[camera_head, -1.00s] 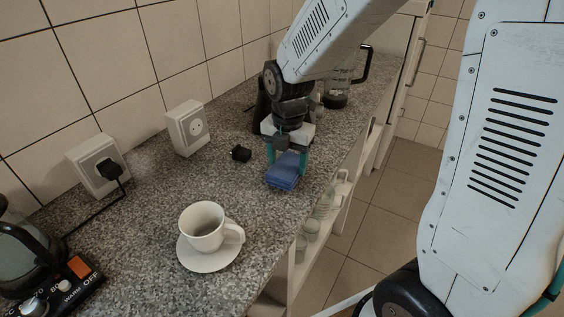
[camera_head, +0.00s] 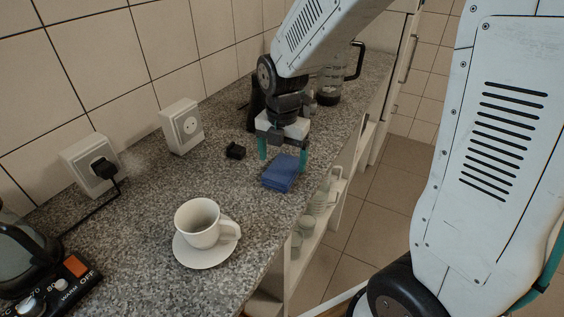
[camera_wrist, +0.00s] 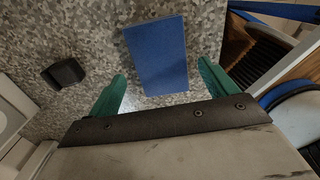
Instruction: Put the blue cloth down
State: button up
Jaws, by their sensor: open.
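The blue cloth (camera_head: 281,173) is a folded flat rectangle lying on the speckled stone counter near its right edge. It also shows in the wrist view (camera_wrist: 157,55), lying ahead of the space between the fingertips. My gripper (camera_head: 283,156) is open, with its two teal fingers spread apart behind the cloth in the head view. In the wrist view the open fingers (camera_wrist: 160,85) stand to either side of the cloth's near end, apart from it.
A white cup (camera_head: 199,222) stands on a saucer (camera_head: 190,256) nearer the front. A small black block (camera_head: 235,151) lies left of my gripper. Wall sockets (camera_head: 183,126) line the left, and a glass jug (camera_head: 328,88) stands behind. Counter between cloth and cup is clear.

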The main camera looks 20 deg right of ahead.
aim_at(284, 169)
jog(key=r, duration=0.5)
jog(key=shift+s+r, duration=0.1)
jog(key=shift+s, duration=0.1)
jog(key=shift+s+r, duration=0.15)
jog(key=s+d+r+m, duration=0.1)
jog(key=s+r+m, duration=0.3)
jog(key=s+m, duration=0.6)
jog(key=s+d+r+m+t, duration=0.1)
jog(key=s+d+r+m, duration=0.1)
jog(key=s+m, duration=0.9)
jog(key=r+m, duration=0.1)
jog(key=m, duration=0.4)
jog(key=shift+r, duration=0.35)
jog(key=shift+o, duration=0.4)
jog(key=shift+s, duration=0.1)
